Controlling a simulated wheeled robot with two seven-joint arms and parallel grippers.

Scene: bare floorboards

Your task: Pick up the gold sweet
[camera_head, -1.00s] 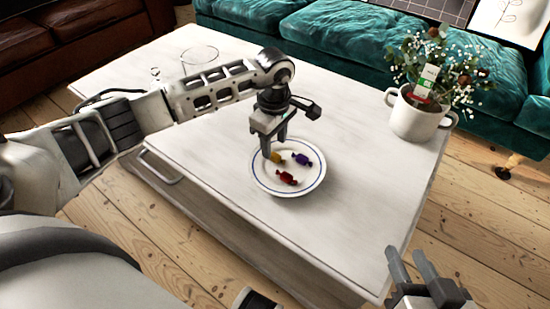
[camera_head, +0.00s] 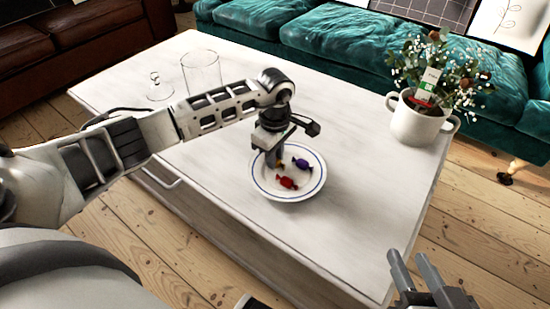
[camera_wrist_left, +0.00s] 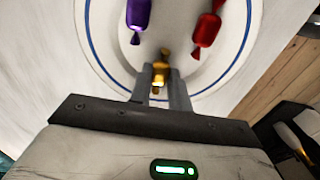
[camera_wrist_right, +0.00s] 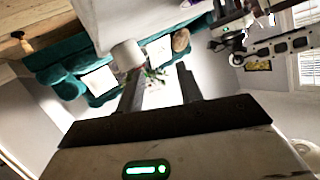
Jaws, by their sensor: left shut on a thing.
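The gold sweet (camera_wrist_left: 160,72) is between the fingers of my left gripper (camera_wrist_left: 164,82) in the left wrist view, at the near edge of the plate in that picture. My left gripper (camera_head: 273,160) is shut on it, low over the left part of the white blue-ringed plate (camera_head: 290,194); the gold sweet (camera_head: 281,163) is mostly hidden there. A purple sweet (camera_head: 301,164) and a red sweet (camera_head: 287,182) lie on the plate beside it. My right gripper (camera_head: 412,262) is open and empty, off the table's near right side.
The plate is on a white table (camera_head: 210,200). A white pot (camera_head: 418,120) with flowers stands at the table's right. A clear glass (camera_head: 201,70) and a glass lid (camera_head: 158,88) stand at the back left. The table's front is clear.

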